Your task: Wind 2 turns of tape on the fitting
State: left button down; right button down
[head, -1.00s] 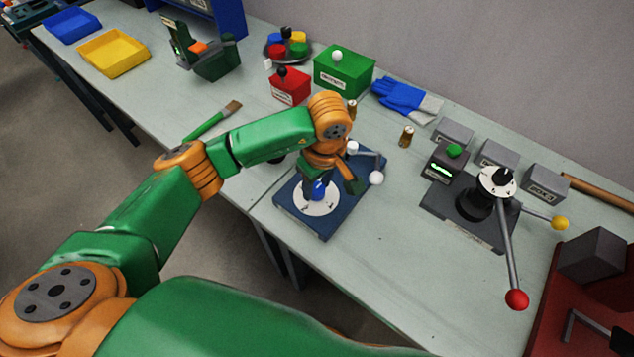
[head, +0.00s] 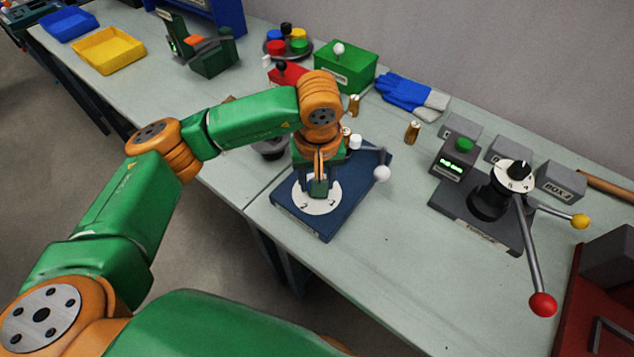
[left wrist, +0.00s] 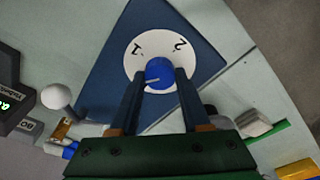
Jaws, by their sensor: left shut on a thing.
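A blue square base (head: 322,228) on the table carries a white disc (head: 302,204) marked with numerals, also seen in the left wrist view (left wrist: 136,64). A round blue knob (left wrist: 159,72) with a pale line on it sits at the disc's middle. My left gripper (head: 318,190) points down over the disc. In the left wrist view its two fingers (left wrist: 160,80) are shut on the blue knob, one on each side. In the head view the gripper hides the knob. I cannot make out any tape. My right gripper is not in view.
A lever with a white ball (head: 381,173) stands at the base's right corner. Right of it is a grey stand with red-ball (head: 543,304) and yellow-ball (head: 580,222) levers. Brass fittings (head: 412,131), blue gloves (head: 404,92) and a green box (head: 346,68) lie behind. The front table is clear.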

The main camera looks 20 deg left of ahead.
pick_arm(q)
jog(key=shift+f+m+b, duration=0.3)
jog(key=shift+m+b, duration=0.5)
jog(key=shift+b, duration=0.15)
jog(key=shift+r+m+b, duration=0.1)
jog(key=shift+m+b, duration=0.2)
jog(key=shift+m, duration=0.2)
jog(key=shift+r+m, duration=0.1)
jog(key=shift+m, duration=0.3)
jog(key=shift+r, duration=0.1)
